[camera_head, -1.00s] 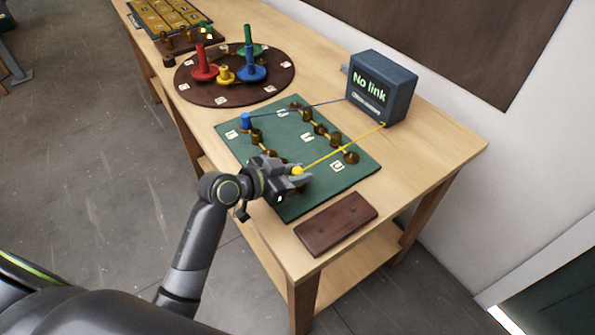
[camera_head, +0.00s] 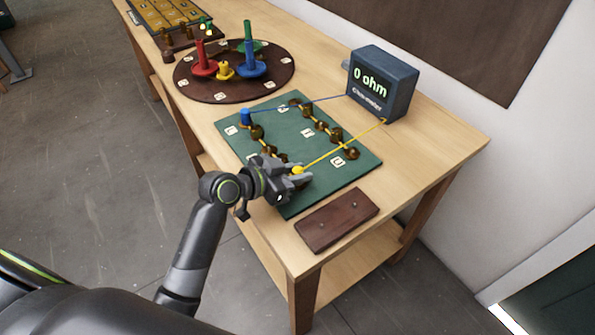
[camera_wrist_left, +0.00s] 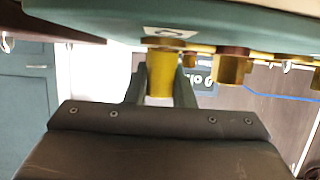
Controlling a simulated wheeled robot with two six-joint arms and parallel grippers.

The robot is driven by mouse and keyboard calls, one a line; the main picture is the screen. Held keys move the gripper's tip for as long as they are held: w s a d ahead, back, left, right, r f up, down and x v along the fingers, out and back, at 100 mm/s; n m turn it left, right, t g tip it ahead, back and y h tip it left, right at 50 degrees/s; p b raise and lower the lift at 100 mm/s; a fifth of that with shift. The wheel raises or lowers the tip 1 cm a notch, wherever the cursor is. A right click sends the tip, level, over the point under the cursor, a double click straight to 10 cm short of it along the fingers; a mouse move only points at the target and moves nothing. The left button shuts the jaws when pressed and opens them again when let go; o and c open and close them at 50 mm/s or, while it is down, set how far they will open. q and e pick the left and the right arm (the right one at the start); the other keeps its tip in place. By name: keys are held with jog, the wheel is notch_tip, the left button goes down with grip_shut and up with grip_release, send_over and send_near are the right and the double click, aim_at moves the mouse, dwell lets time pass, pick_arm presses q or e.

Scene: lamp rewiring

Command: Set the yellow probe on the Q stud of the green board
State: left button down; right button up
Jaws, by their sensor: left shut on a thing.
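The yellow probe (camera_head: 297,170) is at the near edge of the green board (camera_head: 290,207), with a yellow wire running to the meter. My left gripper (camera_head: 301,176) is shut on it. In the left wrist view, which looks upside down, the yellow probe (camera_wrist_left: 160,84) is between the fingers, and its end meets a brown stud (camera_wrist_left: 163,42) on the board. A white label beside that stud is cut off, so I cannot read its letter. The blue probe (camera_head: 246,118) stands at the board's far left corner. My right gripper is out of view.
The meter (camera_head: 382,84) reads "0 ohm". Several brass studs (camera_head: 351,153) stand on the board. A brown block (camera_head: 337,219) lies at the near table edge. A round dark board (camera_head: 215,92) with coloured pieces lies beyond. Table right of the board is clear.

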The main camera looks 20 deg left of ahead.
pick_arm(q)
jog(key=shift+f, duration=0.15)
jog(key=c, duration=1.1)
grip_release()
jog(key=shift+c, duration=0.2)
jog(key=v, duration=1.7)
jog(key=shift+s+b, duration=0.15)
jog(key=shift+b, duration=0.25)
jog(key=shift+a, duration=0.1)
